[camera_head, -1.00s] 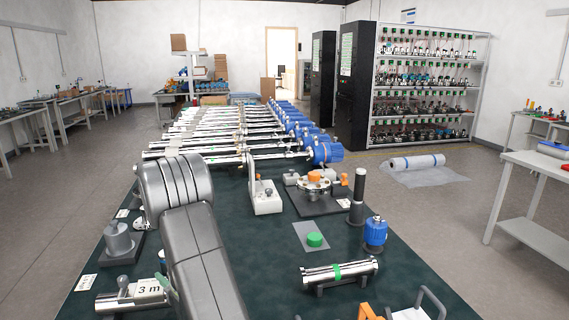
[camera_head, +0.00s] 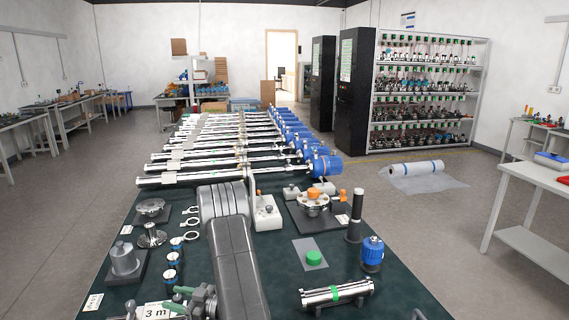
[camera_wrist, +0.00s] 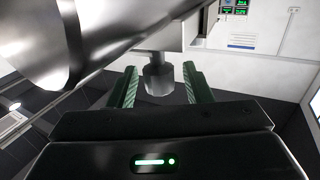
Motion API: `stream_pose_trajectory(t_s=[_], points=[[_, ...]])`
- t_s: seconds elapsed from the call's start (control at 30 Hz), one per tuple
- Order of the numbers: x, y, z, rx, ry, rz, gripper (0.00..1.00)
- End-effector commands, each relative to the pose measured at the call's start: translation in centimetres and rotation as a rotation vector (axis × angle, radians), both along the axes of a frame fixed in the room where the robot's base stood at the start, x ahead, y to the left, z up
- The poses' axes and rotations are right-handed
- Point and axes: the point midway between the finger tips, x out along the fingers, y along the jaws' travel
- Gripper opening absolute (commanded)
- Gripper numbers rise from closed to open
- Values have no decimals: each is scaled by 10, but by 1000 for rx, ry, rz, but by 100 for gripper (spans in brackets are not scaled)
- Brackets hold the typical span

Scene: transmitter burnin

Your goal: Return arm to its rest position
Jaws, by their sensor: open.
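My gripper (camera_wrist: 160,86) shows in the wrist view with its two green-lined fingers spread apart. No object is held between them. A dark grey stubby cylinder (camera_wrist: 158,76) appears beyond and between the fingertips; I cannot tell what it belongs to or whether it is within reach. A large shiny grey curved surface fills the upper left of the wrist view, close to the camera. In the head view my grey arm is folded over the near left-middle of the green bench (camera_head: 285,283).
Long silver tubes with blue ends (camera_head: 322,166) lie in a row across the bench. A grey fixture (camera_head: 125,262) stands left.

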Motion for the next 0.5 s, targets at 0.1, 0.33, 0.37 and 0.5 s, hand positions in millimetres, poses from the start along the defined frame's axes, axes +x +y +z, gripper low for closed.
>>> stream_pose_trajectory(t_s=[0.1, 0.33, 0.37, 0.5], points=[[1, -1, 4, 0, 0, 56, 45], [0, -1, 2, -1, 1, 143, 45], [1, 0, 2, -1, 0, 150, 45], [0, 0, 1, -1, -1, 172, 45]])
